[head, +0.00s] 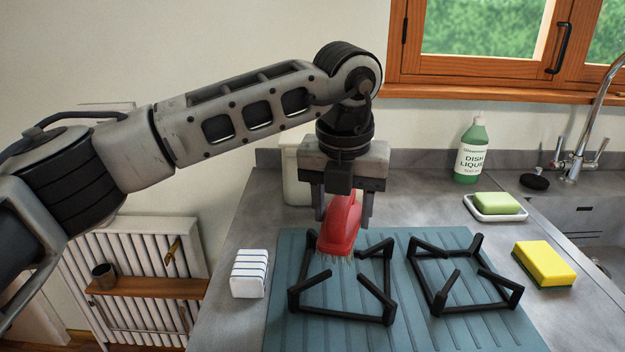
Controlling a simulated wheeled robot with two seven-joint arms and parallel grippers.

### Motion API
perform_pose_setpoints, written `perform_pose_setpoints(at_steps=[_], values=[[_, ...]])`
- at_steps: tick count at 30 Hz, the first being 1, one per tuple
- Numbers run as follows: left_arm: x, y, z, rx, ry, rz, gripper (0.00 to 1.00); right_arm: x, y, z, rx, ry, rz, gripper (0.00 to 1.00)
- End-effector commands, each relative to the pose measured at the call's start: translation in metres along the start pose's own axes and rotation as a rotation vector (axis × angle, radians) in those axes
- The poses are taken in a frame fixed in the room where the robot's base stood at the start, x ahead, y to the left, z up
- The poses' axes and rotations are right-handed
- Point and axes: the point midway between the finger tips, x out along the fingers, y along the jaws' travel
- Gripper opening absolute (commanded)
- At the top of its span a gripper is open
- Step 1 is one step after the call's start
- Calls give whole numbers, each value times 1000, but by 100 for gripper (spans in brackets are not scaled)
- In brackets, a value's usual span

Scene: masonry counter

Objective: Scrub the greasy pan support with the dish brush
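My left gripper (344,198) is shut on a red dish brush (343,222), with its fingers on both sides of the handle. The brush's pale bristles (334,259) point down at the left black pan support (340,312), over its far left part. I cannot tell whether the bristles touch it. A second black pan support (464,292) lies to the right. Both lie on a blue-grey ribbed mat (400,335). I cannot tell from here which support is greasy. My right gripper is not in view.
A striped folded cloth (249,274) lies left of the mat. A yellow sponge (544,263), a green soap bar on a white dish (500,214), a green dish liquid bottle (471,152) and a black round stopper (534,181) are at right, beside the sink (590,235). A pale canister (296,170) stands behind my gripper.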

Motion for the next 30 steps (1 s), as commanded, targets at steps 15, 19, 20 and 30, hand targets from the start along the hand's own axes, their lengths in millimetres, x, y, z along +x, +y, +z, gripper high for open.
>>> perform_pose_setpoints(at_steps=[15,19,20,30], values=[[-29,1,4,-2,0,0,29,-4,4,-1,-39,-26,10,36],[-29,1,4,-1,0,0,29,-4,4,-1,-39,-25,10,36],[-29,1,4,-1,0,0,29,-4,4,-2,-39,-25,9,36],[-28,1,4,-2,0,0,29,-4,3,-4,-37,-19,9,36]])
